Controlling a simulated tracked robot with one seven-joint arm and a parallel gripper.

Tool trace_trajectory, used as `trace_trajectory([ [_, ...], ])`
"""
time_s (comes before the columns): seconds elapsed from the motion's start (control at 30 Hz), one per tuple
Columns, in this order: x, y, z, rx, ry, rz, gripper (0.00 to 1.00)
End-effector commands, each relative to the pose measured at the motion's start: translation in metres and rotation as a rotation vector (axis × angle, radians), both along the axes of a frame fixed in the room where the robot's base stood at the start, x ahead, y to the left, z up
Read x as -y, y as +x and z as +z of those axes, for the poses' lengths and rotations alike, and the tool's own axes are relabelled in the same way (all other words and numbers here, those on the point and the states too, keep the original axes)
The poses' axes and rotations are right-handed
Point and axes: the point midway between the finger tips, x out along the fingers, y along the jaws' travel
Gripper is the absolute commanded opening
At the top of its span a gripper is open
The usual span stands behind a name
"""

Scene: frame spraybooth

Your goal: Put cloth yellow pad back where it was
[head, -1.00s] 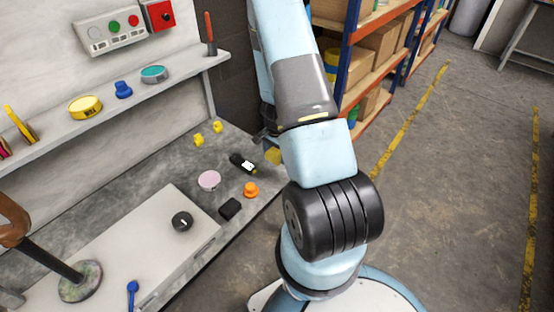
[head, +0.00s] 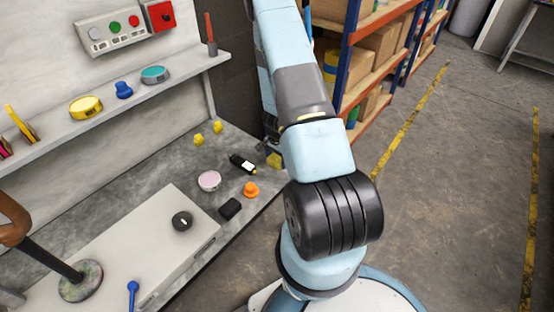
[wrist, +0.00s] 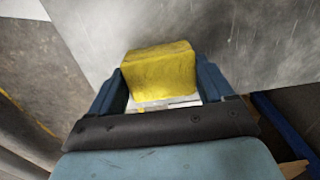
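The yellow cloth pad (head: 274,160) is at the right end of the grey bench, partly hidden behind my arm in the head view. In the wrist view the pad (wrist: 160,72) is a worn yellow block between the two blue fingers of my gripper (wrist: 162,85). The fingers reach both its sides and my gripper looks shut on it. My gripper (head: 268,150) is mostly hidden in the head view. I cannot tell whether the pad touches the bench top.
A black bottle (head: 243,164), a pink-topped round tin (head: 209,181), an orange knob (head: 251,190) and a black block (head: 230,208) lie near on the bench (head: 150,172). Two small yellow pieces (head: 199,139) are behind. A shelf (head: 185,72) runs along the wall.

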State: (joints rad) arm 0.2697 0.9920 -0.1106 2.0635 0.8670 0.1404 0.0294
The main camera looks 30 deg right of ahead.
Motion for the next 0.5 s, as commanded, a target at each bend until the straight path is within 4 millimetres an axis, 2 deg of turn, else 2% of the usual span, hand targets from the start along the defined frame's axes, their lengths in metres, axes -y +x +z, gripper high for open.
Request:
trace_trajectory([
  [0.03,-0.0020,-0.0021,-0.0036,-0.006,0.003,0.001,0.86],
  [0.2,-0.0023,-0.0032,-0.0041,-0.008,0.004,0.001,1.00],
  [0.37,-0.0022,-0.0044,-0.0033,-0.010,0.004,0.001,1.00],
  [0.5,-0.0015,-0.0036,0.0055,-0.008,0.002,0.001,1.00],
])
